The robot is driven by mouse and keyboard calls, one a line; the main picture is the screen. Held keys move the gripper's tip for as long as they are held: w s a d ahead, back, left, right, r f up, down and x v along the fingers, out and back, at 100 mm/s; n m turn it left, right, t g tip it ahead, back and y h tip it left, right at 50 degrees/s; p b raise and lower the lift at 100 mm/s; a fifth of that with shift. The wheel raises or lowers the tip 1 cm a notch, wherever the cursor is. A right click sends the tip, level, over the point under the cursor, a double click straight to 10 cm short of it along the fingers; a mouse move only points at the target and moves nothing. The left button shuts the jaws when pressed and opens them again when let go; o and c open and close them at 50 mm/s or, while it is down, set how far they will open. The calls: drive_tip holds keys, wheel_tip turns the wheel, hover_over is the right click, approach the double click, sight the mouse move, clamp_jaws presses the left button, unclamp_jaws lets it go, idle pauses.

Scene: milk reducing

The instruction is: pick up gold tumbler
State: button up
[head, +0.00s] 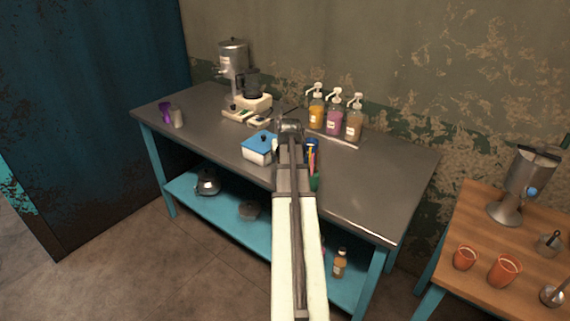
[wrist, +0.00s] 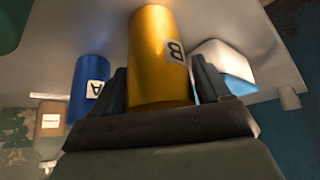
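The gold tumbler (wrist: 155,60) with a "B" label fills the middle of the wrist view, which appears upside down. It stands between the two fingers of my gripper (wrist: 160,82). The fingers are spread along its sides, with narrow gaps visible near their tips. In the head view my gripper (head: 290,128) is over the middle of the metal table, and the gold tumbler is hidden behind my arm. A blue tumbler (wrist: 88,85) with an "A" label stands beside the gold one; its blue rim (head: 312,143) shows right of my gripper in the head view.
A white box with a blue lid (head: 258,147) stands close on the left. Pump bottles (head: 334,115) stand behind on the right, and a blender (head: 245,85) behind on the left. Purple and grey cups (head: 170,115) are at the left end. The right of the table (head: 385,185) is clear.

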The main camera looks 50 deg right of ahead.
drive_tip(key=c, duration=0.9)
drive_tip(key=shift+r, duration=0.1)
